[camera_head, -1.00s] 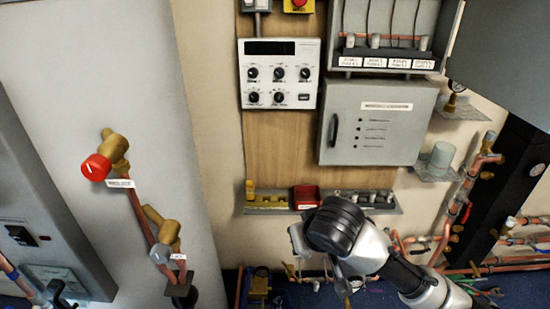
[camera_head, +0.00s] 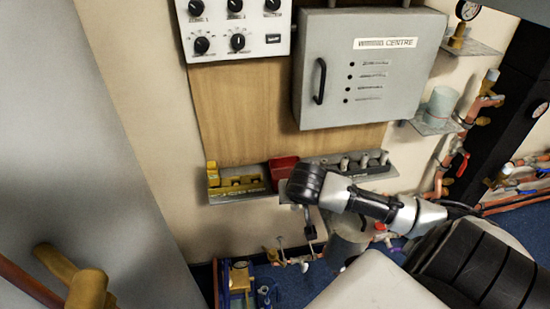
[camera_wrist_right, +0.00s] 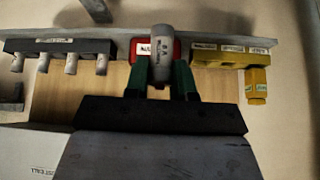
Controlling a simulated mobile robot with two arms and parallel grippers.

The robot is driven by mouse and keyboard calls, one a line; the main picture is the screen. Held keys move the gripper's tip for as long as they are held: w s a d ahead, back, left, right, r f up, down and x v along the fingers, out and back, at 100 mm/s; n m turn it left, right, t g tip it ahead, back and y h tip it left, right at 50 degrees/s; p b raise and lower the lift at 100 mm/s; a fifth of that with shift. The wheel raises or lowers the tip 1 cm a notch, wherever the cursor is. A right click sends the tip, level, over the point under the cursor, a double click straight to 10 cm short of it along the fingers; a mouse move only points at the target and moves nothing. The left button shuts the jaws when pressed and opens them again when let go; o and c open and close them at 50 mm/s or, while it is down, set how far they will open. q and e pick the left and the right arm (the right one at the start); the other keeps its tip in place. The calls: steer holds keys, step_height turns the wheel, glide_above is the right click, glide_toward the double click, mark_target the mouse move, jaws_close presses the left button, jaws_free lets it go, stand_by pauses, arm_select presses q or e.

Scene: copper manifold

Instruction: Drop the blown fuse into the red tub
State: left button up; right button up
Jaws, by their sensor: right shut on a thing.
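In the right wrist view my right gripper (camera_wrist_right: 161,82) is shut on a grey cylindrical fuse (camera_wrist_right: 162,50) with dark marks on it, held between its green fingers. The red tub (camera_wrist_right: 142,48) shows directly behind the fuse, which hides its middle. I cannot tell the gap between fuse and tub. In the head view the red tub (camera_head: 283,168) sits on the wall shelf, just above my black right wrist. The right fingers and fuse are not clear there. My left gripper is not in view.
A yellow holder (camera_head: 238,184) stands left of the tub on the shelf (camera_head: 225,197). A dark rack with several grey fuses (camera_head: 345,164) stands right of it. A grey cabinet (camera_head: 366,70) hangs above. Brass and copper pipework (camera_head: 88,288) is at lower left.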

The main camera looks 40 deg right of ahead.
steer(key=w+d, duration=0.4)
steer(key=w, duration=0.2)
glide_toward(286, 163)
steer(key=f, duration=0.1)
steer(key=w+f+p, duration=0.1)
steer(key=shift+f, duration=0.3)
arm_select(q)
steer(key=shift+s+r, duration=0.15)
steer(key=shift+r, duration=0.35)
arm_select(e)
steer(key=shift+a+f, duration=0.1)
steer(key=shift+f, duration=0.05)
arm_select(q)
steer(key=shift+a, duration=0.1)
arm_select(e)
steer(key=shift+f, duration=0.65)
steer(key=o, duration=0.9)
steer(key=shift+r, duration=0.1)
